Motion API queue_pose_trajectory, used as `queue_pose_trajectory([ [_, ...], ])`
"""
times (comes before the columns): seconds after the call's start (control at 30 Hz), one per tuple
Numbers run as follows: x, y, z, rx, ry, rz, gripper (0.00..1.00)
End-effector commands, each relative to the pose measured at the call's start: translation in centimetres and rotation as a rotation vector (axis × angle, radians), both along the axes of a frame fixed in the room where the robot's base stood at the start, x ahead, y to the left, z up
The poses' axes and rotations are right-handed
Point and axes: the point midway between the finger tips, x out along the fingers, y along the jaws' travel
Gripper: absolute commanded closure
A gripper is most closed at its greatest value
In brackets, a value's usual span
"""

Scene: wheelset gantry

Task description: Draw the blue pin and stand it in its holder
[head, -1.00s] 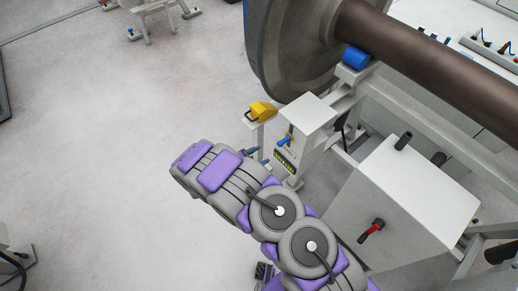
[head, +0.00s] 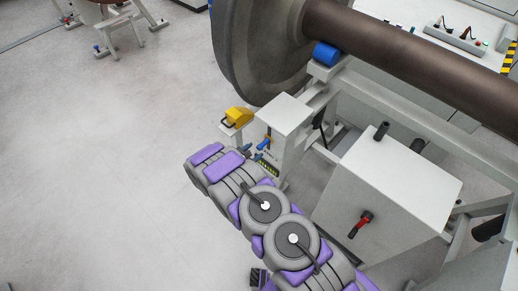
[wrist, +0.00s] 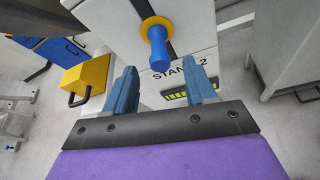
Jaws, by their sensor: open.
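The blue pin (wrist: 158,48) sticks out of the front of a white stand (wrist: 200,22) marked with a partly hidden "STAND 2". A yellow collar surrounds it. In the head view the pin (head: 264,144) shows small on the stand's front face. My gripper (wrist: 162,82) is open, its two blue fingers apart and empty. The pin's end lies beyond the fingertips, above the gap between them in the wrist view. I cannot make out any holder for the pin.
A yellow block with a dark handle (wrist: 86,78) sits on a ledge left of the stand. A white cabinet with a red-handled lever (head: 360,224) stands to the right. A large wheel on a brown axle (head: 420,50) rises behind.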

Motion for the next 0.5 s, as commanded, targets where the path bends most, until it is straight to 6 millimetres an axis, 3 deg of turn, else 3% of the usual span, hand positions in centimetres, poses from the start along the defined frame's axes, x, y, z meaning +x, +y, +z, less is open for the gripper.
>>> queue_pose_trajectory([
  [0.2,2.7,-1.5,-1.3,0.004,-0.003,-0.001,0.44],
  [0.5,4.1,-2.4,-1.8,0.0,-0.002,0.0,0.44],
])
